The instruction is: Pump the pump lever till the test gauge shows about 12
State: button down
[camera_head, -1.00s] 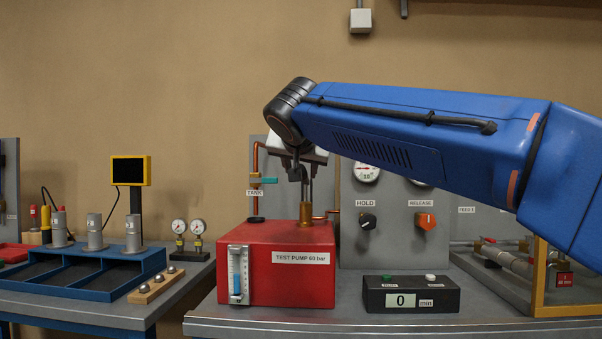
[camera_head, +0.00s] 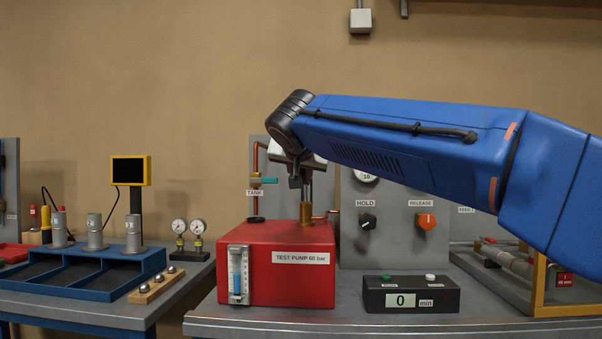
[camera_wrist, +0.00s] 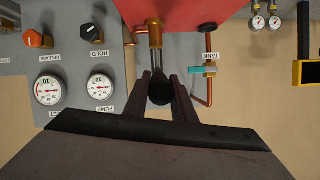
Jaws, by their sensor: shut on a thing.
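The red test pump (camera_head: 275,265) stands on the bench, with a brass fitting on top. My gripper (camera_head: 301,185) is above it; my wrist partly hides the lever. In the wrist view, which is upside down, my gripper (camera_wrist: 161,78) is shut on the dark grip of the pump lever (camera_wrist: 160,93). The test gauge (camera_wrist: 48,88) and the pump gauge (camera_wrist: 102,86) are at left there, with needles too small to read surely. In the head view my arm hides the test gauge and part of the pump gauge (camera_head: 366,176).
The HOLD knob (camera_head: 366,221) and orange RELEASE knob (camera_head: 426,221) sit on the grey panel. A black timer box (camera_head: 411,295) showing 0 stands right of the pump. The copper pipe with teal tank valve (camera_head: 263,181) is close behind my gripper.

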jog(key=shift+t, duration=0.8)
jog(key=shift+s+f, duration=0.15)
jog(key=shift+f, duration=2.2)
jog(key=c, duration=1.5)
grip_release()
jog(key=v, duration=1.7)
jog(key=shift+s, duration=0.2)
